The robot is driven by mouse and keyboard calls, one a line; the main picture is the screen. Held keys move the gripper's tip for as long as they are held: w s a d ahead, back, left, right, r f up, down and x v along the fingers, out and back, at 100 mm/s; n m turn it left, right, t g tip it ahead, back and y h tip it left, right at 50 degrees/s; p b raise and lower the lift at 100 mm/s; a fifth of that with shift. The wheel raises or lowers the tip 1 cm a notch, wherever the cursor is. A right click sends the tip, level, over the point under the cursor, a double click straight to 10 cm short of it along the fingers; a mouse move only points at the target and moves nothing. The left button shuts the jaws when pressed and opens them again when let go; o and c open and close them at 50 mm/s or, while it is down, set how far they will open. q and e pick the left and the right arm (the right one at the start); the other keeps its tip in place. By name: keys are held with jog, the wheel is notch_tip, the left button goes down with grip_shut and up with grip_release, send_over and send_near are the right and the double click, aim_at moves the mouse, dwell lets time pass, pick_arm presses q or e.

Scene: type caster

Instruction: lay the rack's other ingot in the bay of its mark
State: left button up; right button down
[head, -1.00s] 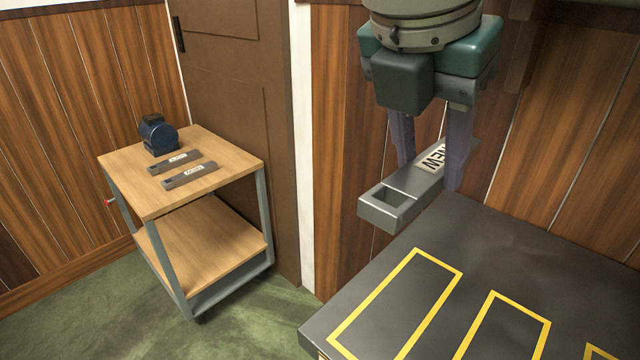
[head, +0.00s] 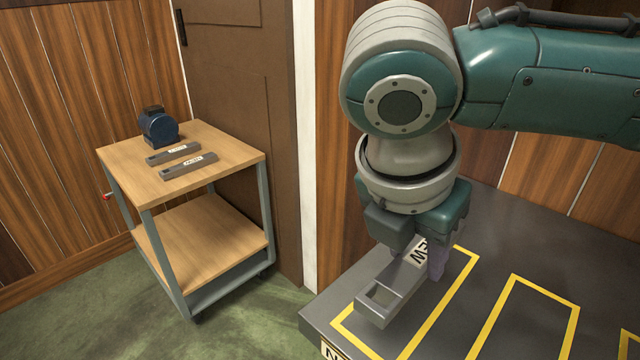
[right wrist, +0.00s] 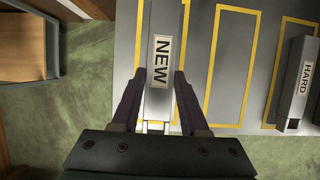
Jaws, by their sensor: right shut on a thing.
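My right gripper (head: 413,264) is shut on a grey ingot (head: 402,278) with a white label reading NEW. The ingot also shows in the right wrist view (right wrist: 168,14), between the two fingers. It is over the leftmost yellow-outlined bay (head: 446,299) of the dark bench, roughly lined up with it. Whether it touches the surface cannot be told. A label at the bench's front edge (head: 331,350) begins with N; the rest is cut off. A second ingot (right wrist: 302,75), labelled HARD, lies in a bay to the right in the right wrist view. My left gripper is not in view.
A middle bay (head: 519,317) is bare. A wooden-topped cart (head: 222,150) stands at the left, holding a blue motor-like thing (head: 159,127) and two flat labelled bars (head: 186,168). Green floor separates cart and bench. Panelled walls stand behind.

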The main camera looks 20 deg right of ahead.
aim_at(408, 266)
notch_tip(408, 266, down, 4)
jog(key=shift+r+b, duration=0.1)
jog(key=shift+b, duration=0.6)
jog(key=shift+c, duration=2.1)
grip_release()
